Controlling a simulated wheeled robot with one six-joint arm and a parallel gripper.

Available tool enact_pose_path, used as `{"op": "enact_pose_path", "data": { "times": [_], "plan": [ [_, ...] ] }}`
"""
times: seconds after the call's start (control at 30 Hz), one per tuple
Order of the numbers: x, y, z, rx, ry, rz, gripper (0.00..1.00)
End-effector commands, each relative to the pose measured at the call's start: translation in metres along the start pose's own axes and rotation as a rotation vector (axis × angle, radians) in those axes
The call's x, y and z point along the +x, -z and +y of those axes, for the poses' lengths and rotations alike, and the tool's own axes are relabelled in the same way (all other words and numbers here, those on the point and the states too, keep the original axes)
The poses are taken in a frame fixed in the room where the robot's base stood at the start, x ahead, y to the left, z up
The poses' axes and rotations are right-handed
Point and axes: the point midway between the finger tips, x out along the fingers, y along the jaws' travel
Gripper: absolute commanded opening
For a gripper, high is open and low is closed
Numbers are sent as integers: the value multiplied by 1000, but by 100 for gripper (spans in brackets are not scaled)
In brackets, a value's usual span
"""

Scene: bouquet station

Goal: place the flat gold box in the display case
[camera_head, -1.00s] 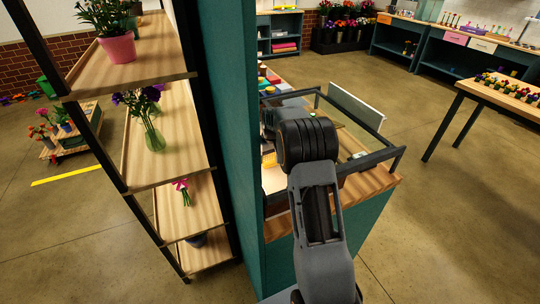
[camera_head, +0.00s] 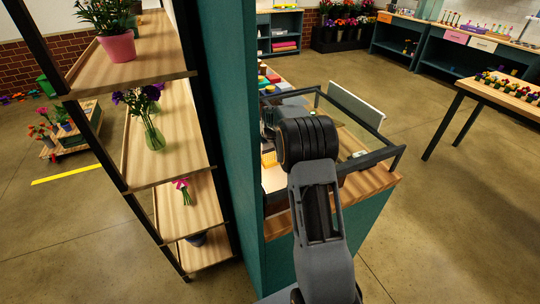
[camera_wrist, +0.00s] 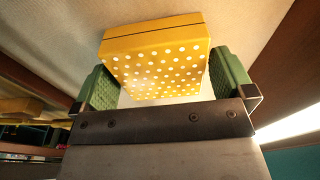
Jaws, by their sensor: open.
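A yellow-gold box with white dots on one face (camera_wrist: 155,70) lies on a pale surface in the wrist view. I take it to be the flat gold box. My gripper (camera_wrist: 165,85) is open, with one green finger on either side of the box; whether either finger touches it I cannot tell. In the head view a small yellow patch, probably this box (camera_head: 268,159), shows left of my wrist; my arm hides most of that area. The black-framed case (camera_head: 375,158), probably the display case, stands on the wooden counter behind my arm. Its inside is partly hidden.
A tall teal panel (camera_head: 238,120) stands close on the left of my arm. Beyond it is a wooden shelf unit (camera_head: 170,165) with potted and vased flowers. A pale upright panel (camera_head: 356,105) stands behind the case. The floor to the right is clear up to a table (camera_head: 485,95).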

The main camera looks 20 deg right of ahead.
Motion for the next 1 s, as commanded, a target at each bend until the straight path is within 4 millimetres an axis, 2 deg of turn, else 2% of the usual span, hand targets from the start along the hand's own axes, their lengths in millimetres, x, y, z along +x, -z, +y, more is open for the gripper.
{"op": "enact_pose_path", "data": {
  "times": [0.4,0.53,0.73,1.0],
  "plan": [
    [-76,1,0,0,-2,5,100],
    [-95,0,0,0,-2,3,100],
    [-112,0,0,0,-1,3,100],
    [-116,0,0,0,-1,1,100]
  ]
}}
